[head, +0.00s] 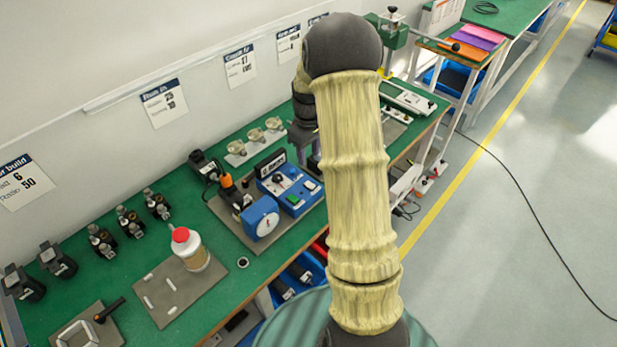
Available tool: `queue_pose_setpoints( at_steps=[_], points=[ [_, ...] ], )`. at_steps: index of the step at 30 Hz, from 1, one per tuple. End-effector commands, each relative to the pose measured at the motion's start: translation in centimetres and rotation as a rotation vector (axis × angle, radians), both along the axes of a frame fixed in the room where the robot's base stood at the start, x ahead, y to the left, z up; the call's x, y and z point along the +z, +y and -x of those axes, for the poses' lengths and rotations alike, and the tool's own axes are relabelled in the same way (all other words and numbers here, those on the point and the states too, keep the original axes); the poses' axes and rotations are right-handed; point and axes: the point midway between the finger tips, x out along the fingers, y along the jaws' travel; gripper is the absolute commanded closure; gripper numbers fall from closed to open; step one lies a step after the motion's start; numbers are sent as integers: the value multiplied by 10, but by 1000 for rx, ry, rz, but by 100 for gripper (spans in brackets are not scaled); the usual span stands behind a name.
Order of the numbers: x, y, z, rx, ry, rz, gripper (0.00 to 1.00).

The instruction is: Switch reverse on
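A blue control box (286,191) stands on a grey board on the green bench. It has a dark upright label plate (270,163), a small black knob or switch (278,178) and light green buttons (293,200). I cannot read which control is reverse, nor its position. My gripper (312,163) is just behind and to the right of the box, pointing down, partly hidden by my arm. Its fingers are too small and covered to tell whether they are open or shut. I cannot tell whether it touches anything.
A blue round dial unit (262,218) and an orange-handled tool (227,184) are beside the box. Small pale cups (255,136) stand behind. A red-capped bottle (189,249) and several black fittings are at left. The floor at right is open, crossed by a black cable (530,210).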

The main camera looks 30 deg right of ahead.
Motion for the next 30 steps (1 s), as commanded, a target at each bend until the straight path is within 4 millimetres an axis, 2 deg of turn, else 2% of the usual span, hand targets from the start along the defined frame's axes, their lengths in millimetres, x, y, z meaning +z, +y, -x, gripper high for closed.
queue_pose_setpoints(
  at_steps=[12,18,22,30],
  points=[
    [-75,0,1,1,4,-1,60],
    [-103,0,0,0,2,0,60],
    [-112,0,0,0,0,0,60],
    [-113,0,0,0,-1,0,60]
  ],
)
